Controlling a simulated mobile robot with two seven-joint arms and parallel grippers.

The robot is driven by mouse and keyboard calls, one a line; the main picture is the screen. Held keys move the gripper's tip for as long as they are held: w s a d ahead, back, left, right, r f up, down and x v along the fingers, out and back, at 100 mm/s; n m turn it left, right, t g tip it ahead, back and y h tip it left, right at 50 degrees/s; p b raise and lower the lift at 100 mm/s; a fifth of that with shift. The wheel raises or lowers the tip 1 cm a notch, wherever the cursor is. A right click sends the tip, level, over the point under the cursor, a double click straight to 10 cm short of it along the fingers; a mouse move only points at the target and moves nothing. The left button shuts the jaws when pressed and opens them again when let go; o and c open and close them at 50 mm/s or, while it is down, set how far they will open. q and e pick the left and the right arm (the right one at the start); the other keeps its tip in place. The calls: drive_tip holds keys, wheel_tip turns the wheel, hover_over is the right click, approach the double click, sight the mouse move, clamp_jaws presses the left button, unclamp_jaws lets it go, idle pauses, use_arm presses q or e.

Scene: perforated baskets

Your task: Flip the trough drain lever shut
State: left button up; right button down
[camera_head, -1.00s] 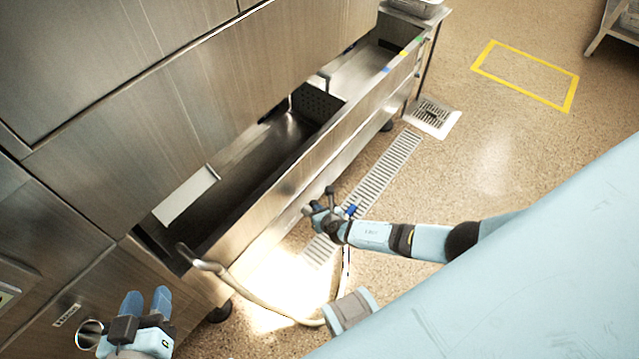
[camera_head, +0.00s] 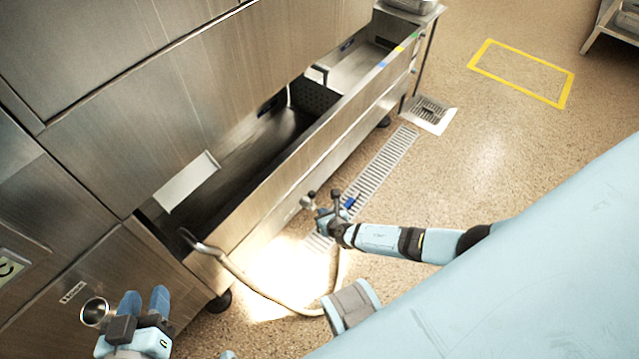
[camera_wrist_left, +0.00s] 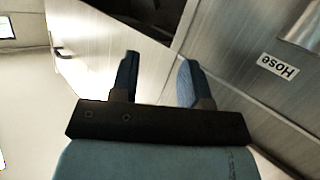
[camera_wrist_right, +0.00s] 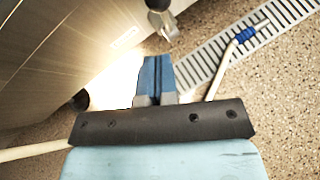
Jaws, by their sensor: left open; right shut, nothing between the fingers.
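The drain fitting, a small steel piece with a dark end (camera_head: 309,200), sticks out low on the front wall of the steel trough (camera_head: 262,207). It also shows at the top of the right wrist view (camera_wrist_right: 163,24). Whether this piece is the lever itself, and how it is set, I cannot tell. My right gripper (camera_head: 321,213) is shut and empty beside the fitting; in the right wrist view its fingertips (camera_wrist_right: 155,62) point at it with a small gap in the picture. My left gripper (camera_head: 146,300) is open and empty near the cabinet front at lower left.
A pale hose (camera_head: 262,292) loops from the trough's near end to the floor; its blue collar (camera_wrist_right: 243,35) lies over the floor grate (camera_wrist_right: 205,62). A round steel holder (camera_head: 95,312) is beside my left gripper, near a "Hose" label (camera_wrist_left: 278,65).

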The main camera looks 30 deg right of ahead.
use_arm(q)
drive_tip(key=a+f+g+p, duration=0.1)
drive_tip(key=s+f+g+y+p, duration=0.1)
drive_tip(key=f+p, duration=0.1)
drive_tip(key=shift+s+a, duration=0.1)
drive_tip(key=shift+a, duration=0.25)
use_arm(e)
drive_tip(key=v, duration=0.8)
drive_tip(key=shift+w+r, duration=0.2)
drive_tip(key=shift+r, duration=0.1)
